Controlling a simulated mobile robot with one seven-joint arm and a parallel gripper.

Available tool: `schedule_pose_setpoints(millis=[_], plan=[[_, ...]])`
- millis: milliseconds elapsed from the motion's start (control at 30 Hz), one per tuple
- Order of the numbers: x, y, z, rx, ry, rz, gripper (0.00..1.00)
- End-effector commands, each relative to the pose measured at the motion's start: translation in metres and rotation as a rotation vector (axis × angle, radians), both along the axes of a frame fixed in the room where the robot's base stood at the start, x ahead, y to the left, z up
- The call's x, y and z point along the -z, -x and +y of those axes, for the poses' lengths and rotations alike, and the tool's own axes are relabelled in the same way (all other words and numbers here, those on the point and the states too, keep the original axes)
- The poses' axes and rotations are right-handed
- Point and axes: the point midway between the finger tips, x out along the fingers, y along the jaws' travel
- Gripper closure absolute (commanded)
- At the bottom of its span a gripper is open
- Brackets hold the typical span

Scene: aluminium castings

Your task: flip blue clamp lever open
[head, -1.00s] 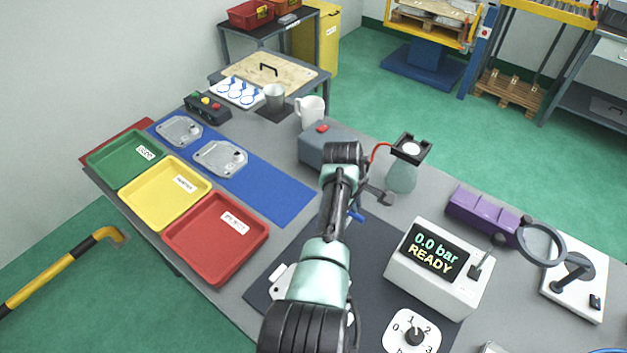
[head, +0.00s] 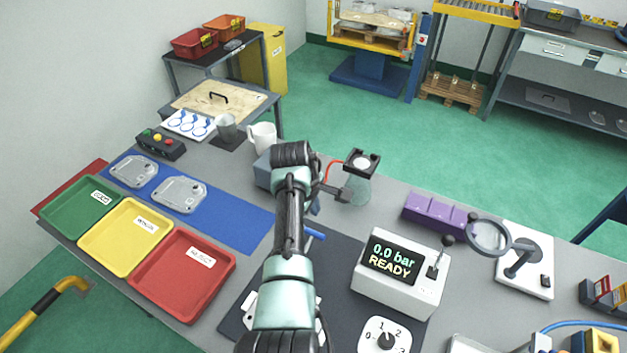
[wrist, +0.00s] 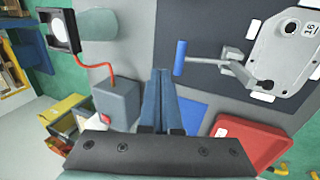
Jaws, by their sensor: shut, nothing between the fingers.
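The blue clamp lever handle (wrist: 181,58) shows in the wrist view. A grey metal arm (wrist: 208,62) joins it to a clamp (wrist: 240,70) beside a grey casting (wrist: 285,45) on the dark mat. In the head view the blue handle (head: 315,234) shows just right of my arm, which hides most of the casting. My gripper (wrist: 160,72) is shut and empty. In the wrist view its tips lie just left of the handle, with a small gap between them. Whether they are at the handle's height I cannot tell.
A grey box with a red button (wrist: 118,105) stands left of my fingers, a lamp with a red cable (head: 362,163) behind it. A pressure unit reading "0.0 bar READY" (head: 400,285) stands right of the mat. Red (head: 182,275), yellow and green trays lie left.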

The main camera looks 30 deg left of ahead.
Motion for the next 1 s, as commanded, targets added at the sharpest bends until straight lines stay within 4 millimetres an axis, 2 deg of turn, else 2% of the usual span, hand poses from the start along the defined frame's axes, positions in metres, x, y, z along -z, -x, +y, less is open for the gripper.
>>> schedule_pose_setpoints(millis=[200,400,1000], plan=[[-0.043,-0.001,0.0,-0.001,0.0,-0.006,1.0],[-0.066,-0.001,0.0,-0.001,0.0,-0.004,1.0],[-0.071,0.0,0.0,-0.001,0.0,-0.001,1.0]])
